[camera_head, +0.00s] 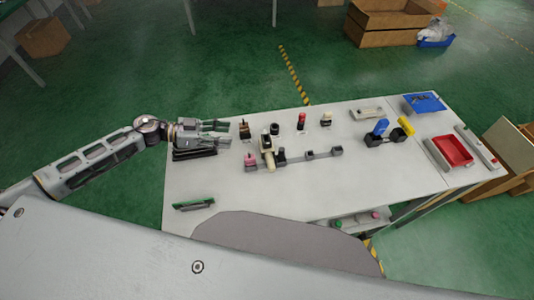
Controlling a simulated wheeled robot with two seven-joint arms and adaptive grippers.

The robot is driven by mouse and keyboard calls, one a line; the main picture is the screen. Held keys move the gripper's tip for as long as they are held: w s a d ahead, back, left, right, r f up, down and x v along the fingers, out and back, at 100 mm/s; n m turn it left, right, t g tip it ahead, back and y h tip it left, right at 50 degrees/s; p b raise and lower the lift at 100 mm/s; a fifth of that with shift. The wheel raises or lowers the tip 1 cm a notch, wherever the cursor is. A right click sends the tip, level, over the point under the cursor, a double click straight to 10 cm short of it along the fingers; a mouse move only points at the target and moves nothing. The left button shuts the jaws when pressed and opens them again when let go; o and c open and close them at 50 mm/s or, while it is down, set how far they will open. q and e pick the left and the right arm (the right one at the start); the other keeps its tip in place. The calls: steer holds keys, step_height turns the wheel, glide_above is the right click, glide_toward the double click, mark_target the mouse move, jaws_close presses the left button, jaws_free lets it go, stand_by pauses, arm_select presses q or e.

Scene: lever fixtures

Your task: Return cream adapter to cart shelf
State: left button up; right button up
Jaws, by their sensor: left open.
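A cream upright piece (267,143), which looks like the cream adapter, stands among the fixtures in the middle of the white table (340,190). Another small cream-topped piece (326,117) stands farther back to the right, so I cannot tell for certain which is the adapter. My left gripper (224,134) is open and empty over the table's left end, fingers pointing right, apart from both cream pieces. A low shelf (358,222) with small green and pink items shows below the table's front edge; it may be the cart shelf. My right gripper is out of view.
A pink piece (250,160), a brown-topped piece (245,129) and a red-topped piece (301,120) stand near the cream pieces. A blue tray (424,103) and a red tray (453,150) are at the right.

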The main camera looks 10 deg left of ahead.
arm_select(q)
steer(key=shift+f+b, duration=0.55)
steer(key=shift+f, duration=0.3)
glide_toward(263, 139)
steer(key=shift+x, duration=2.2)
steer(key=shift+d, duration=0.15)
steer(key=shift+p+x, duration=0.3)
steer(key=shift+x, duration=2.35)
jaws_close()
